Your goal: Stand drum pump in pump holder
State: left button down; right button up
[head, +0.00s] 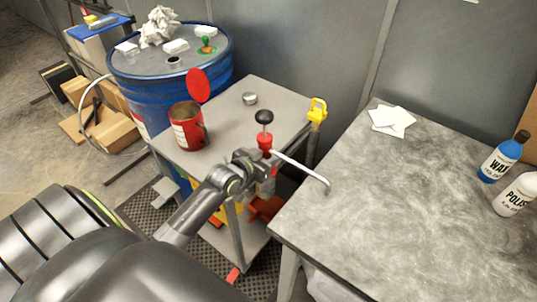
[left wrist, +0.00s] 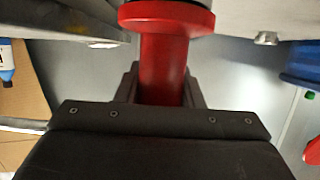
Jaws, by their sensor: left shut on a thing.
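The drum pump has a black ball knob, a red collar (head: 265,141) and a bent pale spout reaching right. My left gripper (head: 262,165) is shut on it below the collar, by the right front of the grey cart. In the left wrist view the red pump body (left wrist: 163,70) stands between my fingers, with its wider red flange above. The pump looks roughly upright; its lower end is largely hidden by my gripper. A red-brown piece (head: 266,208) shows low on the cart beneath it; I cannot tell if this is the pump holder. My right gripper is not in view.
A red can (head: 187,127) with its lid raised and a small metal cap (head: 250,98) sit on the cart top (head: 225,150). A yellow fitting (head: 317,110) stands at its corner. A blue drum (head: 150,95) is behind left. The right table (head: 400,200) is mostly clear.

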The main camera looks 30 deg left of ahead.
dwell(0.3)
pick_arm(q)
jog(key=c, duration=0.9)
grip_release()
jog(key=shift+d, duration=0.1)
jog(key=shift+s+f, duration=0.15)
jog(key=shift+f, duration=0.3)
jog(key=v, duration=1.7)
jog(key=shift+s+r, duration=0.15)
jog(key=shift+r, duration=0.25)
